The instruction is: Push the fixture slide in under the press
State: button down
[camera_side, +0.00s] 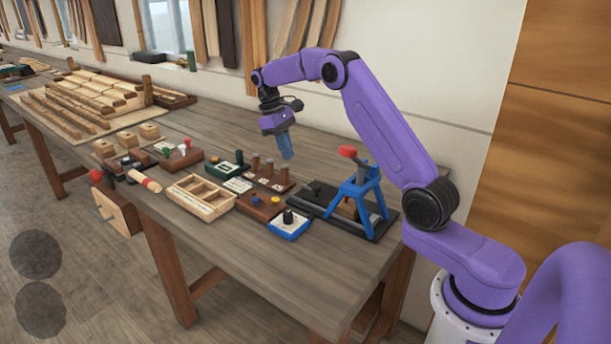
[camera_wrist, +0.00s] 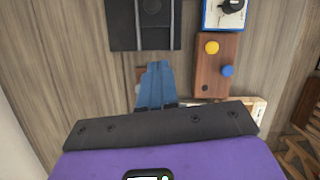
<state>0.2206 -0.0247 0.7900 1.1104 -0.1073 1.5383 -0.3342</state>
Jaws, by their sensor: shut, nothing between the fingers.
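My gripper (camera_side: 288,155) has blue fingers pressed together, pointing down and empty above the bench. It is left of the press and apart from it. The press (camera_side: 371,194) has a blue frame and a red-ended handle and stands on a black base plate (camera_side: 376,236). A brown block shows between its legs. The fixture slide (camera_side: 318,193) looks like the black plate with a small knob at the left end of the base. In the wrist view the closed fingers (camera_wrist: 157,66) are just below the black plate (camera_wrist: 146,38), with a round knob at the top edge.
A wooden board with yellow and blue buttons (camera_wrist: 215,70) lies beside the fingers. A blue-and-white box with a black knob (camera_side: 290,223) is in front of the slide. A peg block (camera_side: 270,178) and a divided tray (camera_side: 201,197) are to the left. The bench's front right is clear.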

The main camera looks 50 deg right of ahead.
aim_at(317, 188)
jog(key=x, duration=0.6)
jog(key=shift+s+d+f, duration=0.1)
jog(key=shift+s+f, duration=0.05)
jog(key=shift+s, duration=0.5)
jog(key=shift+s+d+f, duration=0.1)
jog(key=shift+s+f, duration=0.05)
jog(key=shift+s, duration=0.5)
jog(key=shift+s+d+f, duration=0.1)
jog(key=shift+s+f, duration=0.05)
jog(key=shift+s, duration=0.5)
jog(key=shift+s, duration=0.15)
jog(key=shift+s, duration=1.95)
jog(key=shift+w, duration=0.1)
